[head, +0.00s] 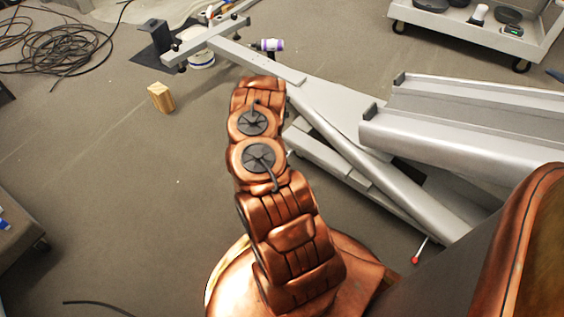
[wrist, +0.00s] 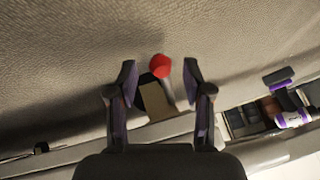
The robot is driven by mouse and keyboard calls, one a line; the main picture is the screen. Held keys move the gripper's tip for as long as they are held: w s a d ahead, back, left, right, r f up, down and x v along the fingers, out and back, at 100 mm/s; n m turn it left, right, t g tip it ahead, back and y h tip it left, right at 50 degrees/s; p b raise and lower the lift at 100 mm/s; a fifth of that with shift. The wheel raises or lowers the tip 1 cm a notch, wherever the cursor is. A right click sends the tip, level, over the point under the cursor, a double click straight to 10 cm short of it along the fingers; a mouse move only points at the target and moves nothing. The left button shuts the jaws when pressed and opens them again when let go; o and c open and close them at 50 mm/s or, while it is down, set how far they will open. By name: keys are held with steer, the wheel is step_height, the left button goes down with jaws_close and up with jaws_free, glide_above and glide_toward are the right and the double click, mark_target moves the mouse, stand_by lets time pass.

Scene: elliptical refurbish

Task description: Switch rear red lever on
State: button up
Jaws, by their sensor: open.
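A red ball knob (wrist: 160,66) on a short pale stem shows in the wrist view, between and slightly beyond the tips of my gripper (wrist: 159,78). The gripper is open, one finger on each side of the knob, with a gap on both sides. I cannot tell how far the knob is in depth. In the head view, a lever with a red tip (head: 415,260) sticks out low beside the grey machine frame (head: 345,105). I cannot tell whether it is the same lever. My gripper is hidden behind my arm in the head view.
A wooden block (head: 161,97) lies on the floor at left, and a tangle of black cables (head: 60,40) lies at upper left. A purple and white bottle (head: 268,45) is by the frame's far end. A wheeled cart (head: 470,30) stands at upper right. The left floor is mostly clear.

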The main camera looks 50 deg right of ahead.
steer(key=v, duration=1.1)
stand_by(0.6)
